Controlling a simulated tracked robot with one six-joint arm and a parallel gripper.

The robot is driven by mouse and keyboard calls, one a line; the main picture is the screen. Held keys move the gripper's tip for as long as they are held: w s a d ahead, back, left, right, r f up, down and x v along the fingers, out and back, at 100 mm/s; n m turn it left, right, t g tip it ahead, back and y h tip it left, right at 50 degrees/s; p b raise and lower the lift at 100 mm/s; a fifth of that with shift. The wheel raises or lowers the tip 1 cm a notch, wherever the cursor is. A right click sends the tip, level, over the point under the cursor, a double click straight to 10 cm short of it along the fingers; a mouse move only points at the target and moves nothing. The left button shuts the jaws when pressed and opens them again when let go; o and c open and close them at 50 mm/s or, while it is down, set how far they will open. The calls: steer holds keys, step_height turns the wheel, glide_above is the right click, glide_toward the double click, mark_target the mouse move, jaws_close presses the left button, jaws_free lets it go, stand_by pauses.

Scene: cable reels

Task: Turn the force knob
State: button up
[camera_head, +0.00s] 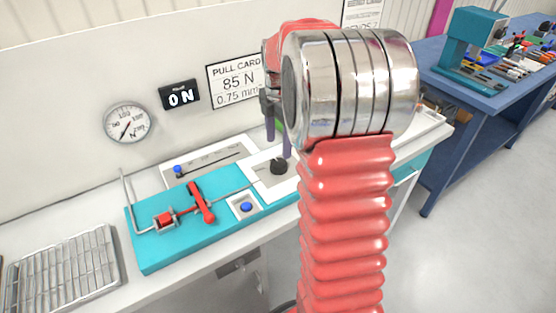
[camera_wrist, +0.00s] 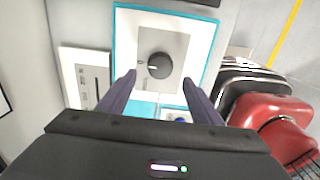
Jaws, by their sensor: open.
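The force knob (camera_head: 278,166) is a round black dial on a light plate at the right end of the teal bench device. In the wrist view the knob (camera_wrist: 160,66) has a short white mark pointing left. My gripper (camera_wrist: 159,80) is open, with its two dark purple fingers apart on the left and right, short of the knob in the picture. In the head view my gripper (camera_head: 278,138) hangs above the knob, partly hidden by my arm. The round gauge (camera_head: 127,123) has its needle at the lower left. The black display (camera_head: 179,95) reads 0 N.
The pull card (camera_head: 236,81) on the wall reads 85 N, 0.75 mm. A wire rack (camera_head: 63,268) lies at the left. A blue table (camera_head: 485,95) stands at the right.

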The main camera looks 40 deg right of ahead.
mark_target(278, 162)
step_height(278, 162, down, 8)
steer(key=shift+r, duration=0.25)
steer(key=shift+c, duration=0.3)
steer(key=c, duration=0.9)
steer(key=shift+a, duration=0.15)
steer(key=shift+c, duration=0.5)
